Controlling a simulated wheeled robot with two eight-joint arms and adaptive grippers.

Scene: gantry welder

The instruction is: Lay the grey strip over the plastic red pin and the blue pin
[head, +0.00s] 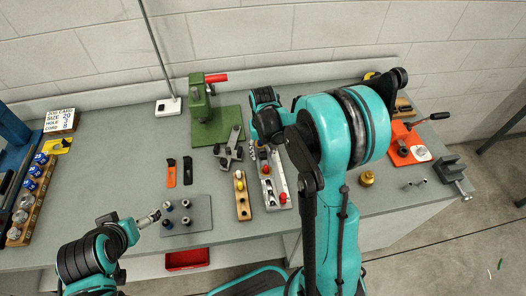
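A slim grey piece (235,136), probably the grey strip, stands tilted beside the green fixture. My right gripper (228,153) appears as a dark grey shape at its lower end, left of my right wrist; whether its fingers hold the piece is unclear. A pale grey plate (276,188) below my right wrist carries small red parts, probably including the red pin; my arm hides part of its surroundings. A grey plate (201,229) further left carries several dark blue pins (186,204). My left gripper (149,218) is at that plate's left edge; its finger opening is too small to read.
A green fixture (215,128) with a red handle stands behind. A wooden block (242,207) with coloured knobs lies between the plates. Orange (171,175) and black tools lie left of it. An orange clamp (406,146) and a brass part (367,178) are right. A red bin (187,260) is at the front edge.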

